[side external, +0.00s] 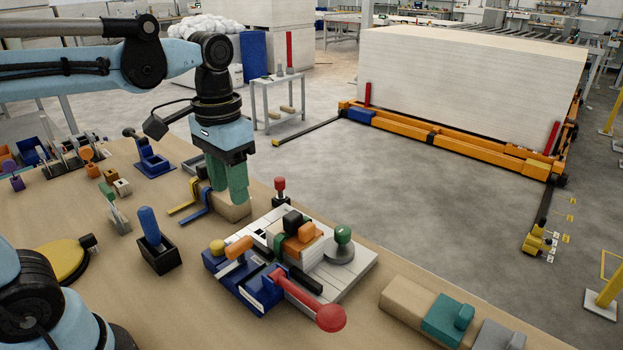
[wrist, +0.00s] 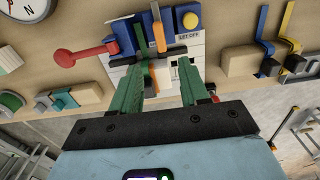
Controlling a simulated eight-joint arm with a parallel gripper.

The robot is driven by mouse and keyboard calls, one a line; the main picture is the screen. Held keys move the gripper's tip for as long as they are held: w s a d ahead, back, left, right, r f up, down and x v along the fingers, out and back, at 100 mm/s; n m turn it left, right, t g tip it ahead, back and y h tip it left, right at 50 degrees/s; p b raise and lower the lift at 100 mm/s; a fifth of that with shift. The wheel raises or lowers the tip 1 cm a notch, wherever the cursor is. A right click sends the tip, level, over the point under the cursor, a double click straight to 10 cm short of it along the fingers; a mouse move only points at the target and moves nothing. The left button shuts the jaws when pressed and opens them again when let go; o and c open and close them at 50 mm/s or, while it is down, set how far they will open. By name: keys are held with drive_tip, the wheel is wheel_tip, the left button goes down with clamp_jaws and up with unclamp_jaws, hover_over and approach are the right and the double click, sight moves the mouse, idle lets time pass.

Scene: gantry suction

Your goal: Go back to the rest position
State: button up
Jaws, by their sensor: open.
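My gripper (side external: 228,192) hangs from the blue arm, with green fingers pointing down over the workbench (side external: 180,300). In the wrist view its two fingers (wrist: 157,75) stand apart, with nothing held between them. In the side view the fingertips overlap a tan block (side external: 232,209) behind the fixture; whether they touch it cannot be told. The white slotted fixture plate (side external: 352,284) is to the right of the gripper. No marker for a rest position shows.
Blue and yellow hooked bars (side external: 190,207) lie left of the gripper. A black holder with a blue handle (side external: 152,225) stands nearer the front. Tan and teal blocks (side external: 440,320) line the right bench edge. Open floor (side external: 390,190) lies beyond, before a large pale stack (side external: 460,95).

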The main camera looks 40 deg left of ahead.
drive_tip(key=shift+r, duration=0.2)
drive_tip(key=f+t, duration=0.4)
drive_tip(key=shift+s+a+f+t, duration=0.2)
drive_tip(key=shift+s+t, duration=0.1)
drive_tip(key=shift+t, duration=0.1)
drive_tip(key=shift+f+t, duration=0.85)
drive_tip(key=shift+t, duration=0.35)
drive_tip(key=shift+o, duration=0.4)
